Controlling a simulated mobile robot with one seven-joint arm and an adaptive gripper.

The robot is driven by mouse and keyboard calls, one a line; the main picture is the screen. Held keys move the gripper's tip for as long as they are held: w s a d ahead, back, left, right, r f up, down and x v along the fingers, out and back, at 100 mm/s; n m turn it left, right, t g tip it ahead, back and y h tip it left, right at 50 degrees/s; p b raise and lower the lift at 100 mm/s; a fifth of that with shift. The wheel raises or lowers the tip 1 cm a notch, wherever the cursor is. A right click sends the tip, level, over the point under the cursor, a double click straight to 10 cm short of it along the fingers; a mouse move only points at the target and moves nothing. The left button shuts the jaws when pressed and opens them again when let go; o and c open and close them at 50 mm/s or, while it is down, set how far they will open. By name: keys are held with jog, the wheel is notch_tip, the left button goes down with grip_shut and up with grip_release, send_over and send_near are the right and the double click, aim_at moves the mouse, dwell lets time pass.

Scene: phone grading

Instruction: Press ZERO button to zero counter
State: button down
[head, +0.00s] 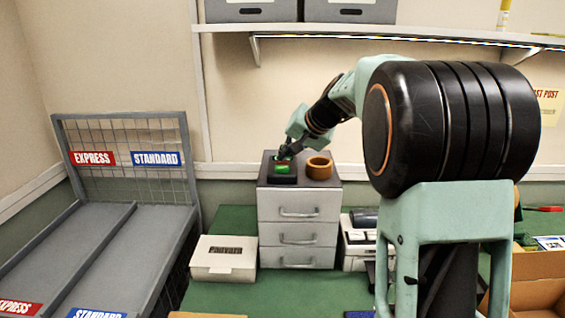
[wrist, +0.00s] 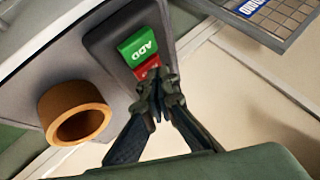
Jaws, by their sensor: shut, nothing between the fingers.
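A dark counter box (head: 284,180) sits on top of a small drawer cabinet. In the wrist view the counter box (wrist: 103,42) has a green button marked ADD (wrist: 138,47) and beside it a red button (wrist: 147,67). The red button's label is mostly hidden by my fingers. My gripper (wrist: 158,84) is shut and empty, with its fingertips at the red button. I cannot tell whether they touch it. In the head view my gripper (head: 286,152) reaches down at the back of the box, and the green button (head: 282,169) shows in front.
A brown round ring or cup (head: 319,168) stands right of the counter on the drawer cabinet (head: 299,205). A white box (head: 224,258) is at the cabinet's left. A grey rack (head: 110,240) with EXPRESS and STANDARD signs stands farther left. A shelf (head: 400,32) runs above.

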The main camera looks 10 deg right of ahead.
aim_at(284, 163)
dwell(0.3)
jog(key=shift+r+p, duration=0.6)
jog(key=shift+r, duration=0.2)
jog(key=shift+r+p, duration=1.9)
jog(key=shift+r, duration=0.7)
jog(key=shift+f, duration=0.1)
